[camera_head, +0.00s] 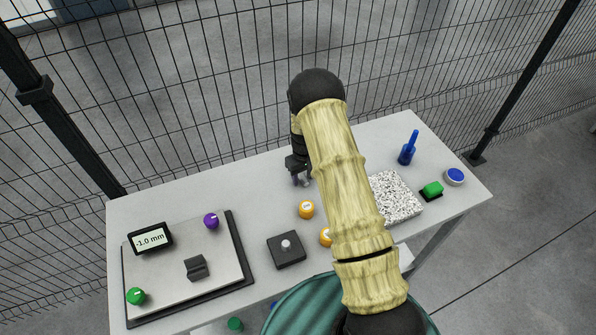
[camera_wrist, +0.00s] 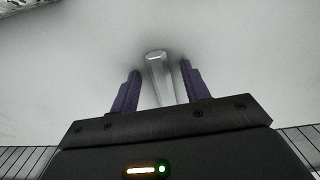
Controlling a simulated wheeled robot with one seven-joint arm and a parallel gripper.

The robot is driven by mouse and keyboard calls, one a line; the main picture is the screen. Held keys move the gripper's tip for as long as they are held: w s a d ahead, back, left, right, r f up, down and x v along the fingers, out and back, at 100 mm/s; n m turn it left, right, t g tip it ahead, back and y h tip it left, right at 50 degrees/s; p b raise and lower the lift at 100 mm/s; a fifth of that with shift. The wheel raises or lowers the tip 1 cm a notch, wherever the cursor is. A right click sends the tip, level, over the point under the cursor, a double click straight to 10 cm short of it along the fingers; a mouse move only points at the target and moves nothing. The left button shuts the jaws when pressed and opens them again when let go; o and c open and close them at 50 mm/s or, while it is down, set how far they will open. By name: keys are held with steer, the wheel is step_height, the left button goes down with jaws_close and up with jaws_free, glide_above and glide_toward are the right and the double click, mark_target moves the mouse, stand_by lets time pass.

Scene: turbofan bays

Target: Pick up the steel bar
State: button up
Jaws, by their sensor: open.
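The steel bar (camera_wrist: 158,78) shows in the wrist view as a pale grey, faceted bar with a bright end face. It lies between the two purple fingers of my gripper (camera_wrist: 157,85), with a visible gap to each finger. Its near end is hidden behind the gripper body. In the head view my gripper (camera_head: 301,181) points down at the back middle of the table, its fingers small and dark. The bar cannot be made out clearly there. My gripper is open around the bar; whether the bar stands or lies I cannot tell.
The grey table (camera_head: 170,200) carries a plate with a "-1.0 mm" display (camera_head: 150,238), a black block with a knob (camera_head: 286,249), orange-topped discs (camera_head: 306,209), a speckled slab (camera_head: 397,198), a blue bottle (camera_head: 408,150) and a green block (camera_head: 432,190). A mesh fence stands behind.

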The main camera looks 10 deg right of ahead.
mark_target(303, 177)
jaws_close()
steer(key=shift+r, duration=0.1)
step_height(303, 177, up, 10)
steer(key=b, duration=0.3)
stand_by(0.4)
steer(key=shift+w, duration=0.1)
